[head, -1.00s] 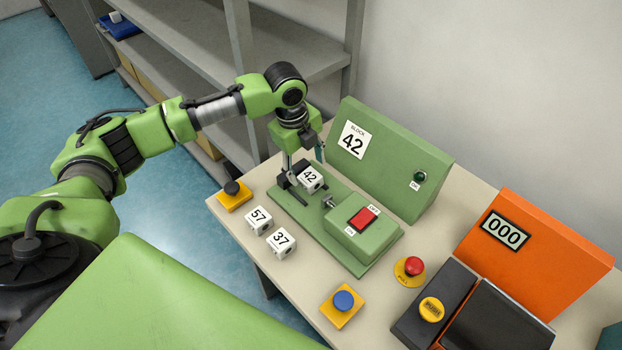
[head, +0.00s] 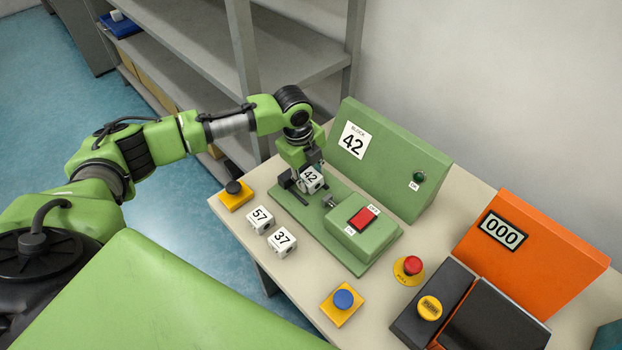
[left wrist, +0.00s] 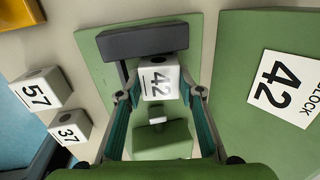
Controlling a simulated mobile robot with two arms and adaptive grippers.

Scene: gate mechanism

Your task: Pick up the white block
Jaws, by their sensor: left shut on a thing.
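The white block marked 42 (head: 311,179) sits on the green base plate (head: 322,226), by the dark stop at its far left end. It also shows in the left wrist view (left wrist: 158,78), against a dark bar (left wrist: 143,41). My left gripper (head: 306,172) is down at the block, its fingers shut on the block's sides (left wrist: 160,92). White blocks marked 57 (head: 259,220) and 37 (head: 282,243) stand on the table to the left. My right gripper does not show.
A green switch box (head: 362,228) with a red rocker is on the plate. The green panel (head: 388,155) reading 42 stands close behind. A yellow pad with a black knob (head: 235,195), a blue button (head: 343,299), a red button (head: 412,266) and an orange display (head: 530,240) stand around.

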